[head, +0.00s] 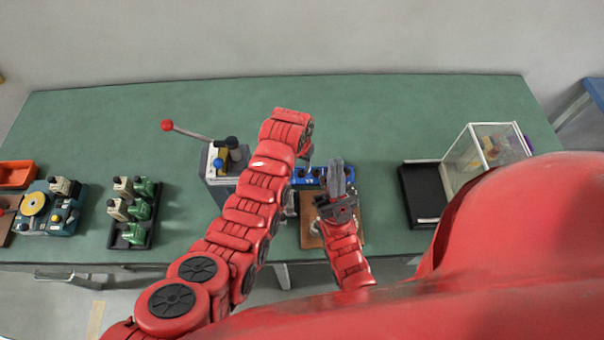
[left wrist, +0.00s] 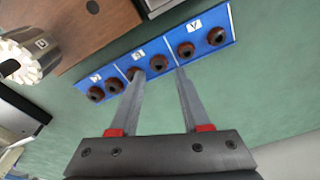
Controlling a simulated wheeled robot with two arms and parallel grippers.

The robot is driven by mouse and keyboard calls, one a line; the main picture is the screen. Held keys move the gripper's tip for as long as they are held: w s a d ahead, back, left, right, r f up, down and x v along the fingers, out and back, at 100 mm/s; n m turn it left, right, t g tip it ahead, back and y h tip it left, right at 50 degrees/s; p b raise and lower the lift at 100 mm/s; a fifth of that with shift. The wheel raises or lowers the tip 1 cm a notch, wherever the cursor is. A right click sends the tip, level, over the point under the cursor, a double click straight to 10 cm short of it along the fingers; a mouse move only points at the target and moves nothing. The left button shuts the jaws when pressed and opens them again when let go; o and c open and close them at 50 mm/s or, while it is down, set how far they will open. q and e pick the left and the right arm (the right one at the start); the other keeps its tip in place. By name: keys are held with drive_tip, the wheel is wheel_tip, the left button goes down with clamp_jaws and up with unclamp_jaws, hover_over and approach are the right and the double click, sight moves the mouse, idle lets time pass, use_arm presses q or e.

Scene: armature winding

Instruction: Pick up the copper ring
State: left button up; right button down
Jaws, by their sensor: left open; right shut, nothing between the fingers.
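Several copper-brown rings with dark centres (left wrist: 185,51) sit in a row on a lettered blue strip (left wrist: 227,22). The strip also shows partly in the head view (head: 309,181), with its left part hidden behind my left arm. My left gripper (left wrist: 157,72) is open and empty. In the left wrist view its fingertips appear at the strip's near edge, on either side of the middle rings; the height above them is unclear. In the head view my left arm hides that gripper. My right gripper (head: 337,168) is shut and empty, beside the strip's right part.
A brown wooden board (left wrist: 75,35) lies beside the strip, with a pale toothed cylinder (left wrist: 22,58) near it. A lever device (head: 221,160) stands left of my left arm. A black tray (head: 423,192) and clear box (head: 478,155) stand right. The back of the green table (head: 400,110) is clear.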

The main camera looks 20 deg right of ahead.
sight(302, 174)
use_arm(q)
drive_tip(key=f+b, duration=0.2)
drive_tip(key=f, duration=0.3)
drive_tip(key=shift+w+d+b, duration=0.3)
drive_tip(key=shift+d+b, duration=0.1)
drive_tip(key=shift+r, duration=0.15)
drive_tip(key=shift+c, duration=0.6)
clamp_jaws()
